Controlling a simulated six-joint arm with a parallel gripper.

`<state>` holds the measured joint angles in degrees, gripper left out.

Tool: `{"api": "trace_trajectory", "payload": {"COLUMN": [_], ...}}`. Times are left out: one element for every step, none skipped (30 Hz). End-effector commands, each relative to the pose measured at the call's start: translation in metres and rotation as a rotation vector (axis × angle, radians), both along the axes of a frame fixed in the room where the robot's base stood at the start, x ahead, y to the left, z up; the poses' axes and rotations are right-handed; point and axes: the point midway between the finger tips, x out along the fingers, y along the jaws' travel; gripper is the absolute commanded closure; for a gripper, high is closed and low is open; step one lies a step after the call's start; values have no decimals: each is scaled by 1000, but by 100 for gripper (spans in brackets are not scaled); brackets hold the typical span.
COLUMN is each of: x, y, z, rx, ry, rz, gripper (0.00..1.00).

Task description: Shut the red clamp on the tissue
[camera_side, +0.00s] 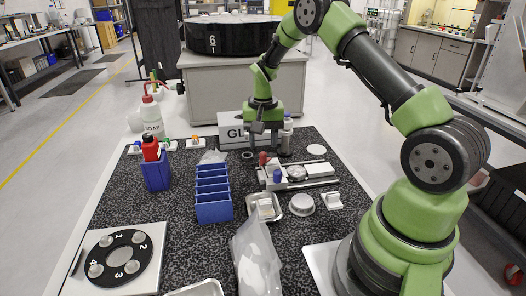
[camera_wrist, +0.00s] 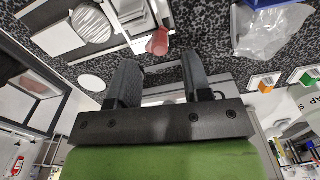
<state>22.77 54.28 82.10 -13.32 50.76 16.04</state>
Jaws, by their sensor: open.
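The red clamp (camera_side: 262,158) stands at the far left end of the mirror fixture (camera_side: 318,184). It also shows in the wrist view (camera_wrist: 157,42), just beyond the space between my fingertips. The round mirror (camera_side: 297,173) sits on the fixture and shows at the upper left of the wrist view (camera_wrist: 91,23). My gripper (camera_side: 266,137) points down above the fixture's far end. In the wrist view (camera_wrist: 160,60) its fingers are apart with nothing held. I cannot clearly make out a tissue under the clamp.
A blue clamp (camera_side: 277,176) stands near the red one. A metal tray (camera_side: 280,214) and a round lid (camera_side: 301,204) lie nearer the camera.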

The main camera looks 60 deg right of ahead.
Motion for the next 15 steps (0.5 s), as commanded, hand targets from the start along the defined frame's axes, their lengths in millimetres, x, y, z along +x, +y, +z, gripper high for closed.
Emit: {"api": "trace_trajectory", "payload": {"x": [1,1,1,1,0,1,1,0,0,0,0,0,0,0,0], "y": [0,0,0,0,0,0,0,0,0,0,0,0,0,0,0], "z": [12,17,25,30,34,40,43,46,49,51,52,53,54,54,54], "rx": [-2,-2,-2,-2,-1,-2,-1,-2,-1,-2,-1,0,1,1,0], "ry": [-5,-4,-4,-4,-3,-4,-3,-3,-2,-1,-1,0,1,1,1], "rz": [0,0,0,0,-1,0,0,1,0,0,0,0,0,0,0], "gripper": [55,55,55,55,55,55,55,55,55,55,55,55,55,55,55]}}
